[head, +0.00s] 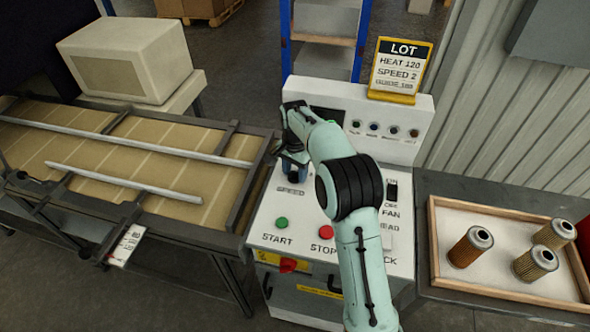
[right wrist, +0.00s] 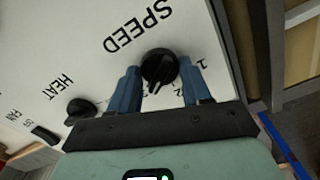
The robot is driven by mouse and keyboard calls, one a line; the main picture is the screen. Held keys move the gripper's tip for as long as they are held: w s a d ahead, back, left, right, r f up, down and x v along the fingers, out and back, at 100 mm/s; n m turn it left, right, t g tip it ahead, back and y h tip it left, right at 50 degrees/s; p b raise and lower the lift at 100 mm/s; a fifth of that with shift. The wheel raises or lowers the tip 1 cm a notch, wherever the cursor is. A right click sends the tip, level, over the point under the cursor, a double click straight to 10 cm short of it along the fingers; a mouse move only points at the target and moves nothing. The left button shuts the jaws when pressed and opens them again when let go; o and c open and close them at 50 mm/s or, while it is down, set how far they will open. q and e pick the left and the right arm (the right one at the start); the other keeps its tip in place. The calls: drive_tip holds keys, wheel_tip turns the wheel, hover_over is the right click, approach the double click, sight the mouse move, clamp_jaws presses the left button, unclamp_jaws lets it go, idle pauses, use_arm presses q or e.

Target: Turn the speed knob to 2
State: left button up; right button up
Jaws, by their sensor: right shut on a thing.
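The black speed knob (right wrist: 160,66) sits on the white panel by the upside-down word SPEED in the right wrist view. My right gripper (right wrist: 160,83) has a blue finger on each side of it and is shut on it. The knob's pale pointer line faces the gripper's palm, near the bottom of the picture. Scale figures 1 and 2 show to its right; the rest of the scale is partly hidden. In the head view my right gripper (head: 292,168) reaches down above the SPEED label and covers the knob. My left gripper is not in view.
A LOT sign (head: 401,67) reads HEAT 120, SPEED 2. The heat knob (right wrist: 80,108) is beside the speed knob. Green START (head: 281,223) and red STOP (head: 326,232) buttons sit nearer the front. A conveyor (head: 100,158) is left, a cartridge tray (head: 480,290) right.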

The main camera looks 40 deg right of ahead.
drive_tip(key=shift+r+n+p, duration=0.15)
drive_tip(key=shift+n+p, duration=0.25)
drive_tip(key=shift+n, duration=0.7)
drive_tip(key=n, duration=0.3)
drive_tip(key=shift+w+n+p, duration=0.1)
drive_tip(key=shift+n+p, duration=0.2)
drive_tip(key=shift+p, duration=0.1)
drive_tip(key=shift+n, duration=1.2)
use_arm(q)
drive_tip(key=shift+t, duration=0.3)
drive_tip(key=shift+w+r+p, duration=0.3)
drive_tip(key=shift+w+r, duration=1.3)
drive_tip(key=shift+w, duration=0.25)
use_arm(e)
drive_tip(key=shift+n, duration=1.2)
drive_tip(key=o, duration=1.1)
drive_tip(key=shift+c, duration=0.2)
